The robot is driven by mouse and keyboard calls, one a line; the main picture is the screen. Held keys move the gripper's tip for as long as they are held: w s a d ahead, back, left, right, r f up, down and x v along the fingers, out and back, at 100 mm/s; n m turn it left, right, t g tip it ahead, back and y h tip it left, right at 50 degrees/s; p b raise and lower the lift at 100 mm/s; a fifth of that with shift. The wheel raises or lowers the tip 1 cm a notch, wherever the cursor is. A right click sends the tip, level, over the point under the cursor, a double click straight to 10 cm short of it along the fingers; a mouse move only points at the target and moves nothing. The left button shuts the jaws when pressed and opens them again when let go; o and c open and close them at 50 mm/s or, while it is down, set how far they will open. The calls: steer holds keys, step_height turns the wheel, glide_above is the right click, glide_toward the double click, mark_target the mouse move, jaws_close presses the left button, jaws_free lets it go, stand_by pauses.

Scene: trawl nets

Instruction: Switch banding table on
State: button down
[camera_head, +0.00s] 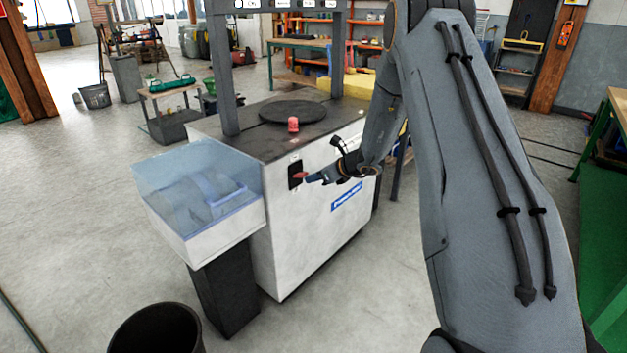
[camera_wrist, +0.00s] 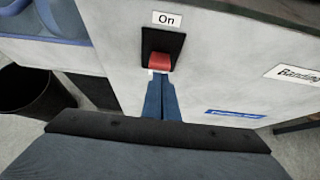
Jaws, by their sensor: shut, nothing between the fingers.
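The banding table (camera_head: 310,240) is a white cabinet with a dark top and a round dark disc (camera_head: 293,111) on it. On its front is a red switch (camera_wrist: 159,61) in a black plate, with a label reading "On" (camera_wrist: 167,19) above it. The switch also shows in the head view (camera_head: 300,175). My gripper (camera_wrist: 160,78) is shut and empty, its blue fingertips at the lower edge of the red switch. I cannot tell whether they touch it. In the head view my gripper (camera_head: 312,178) points left at the switch.
A clear-lidded box (camera_head: 200,195) juts from the table's left side on a dark post. A black bin (camera_head: 155,330) stands in front of it. A red knob (camera_head: 293,124) sits on the table top. Open floor (camera_head: 80,200) lies to the left.

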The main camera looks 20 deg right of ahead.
step_height(320, 180, down, 4)
steer(key=s+b, duration=0.1)
steer(key=b, duration=0.1)
steer(key=w+r+p+v, duration=0.1)
steer(key=v, duration=0.9)
steer(key=shift+s+r, duration=0.25)
steer(key=shift+r, duration=0.2)
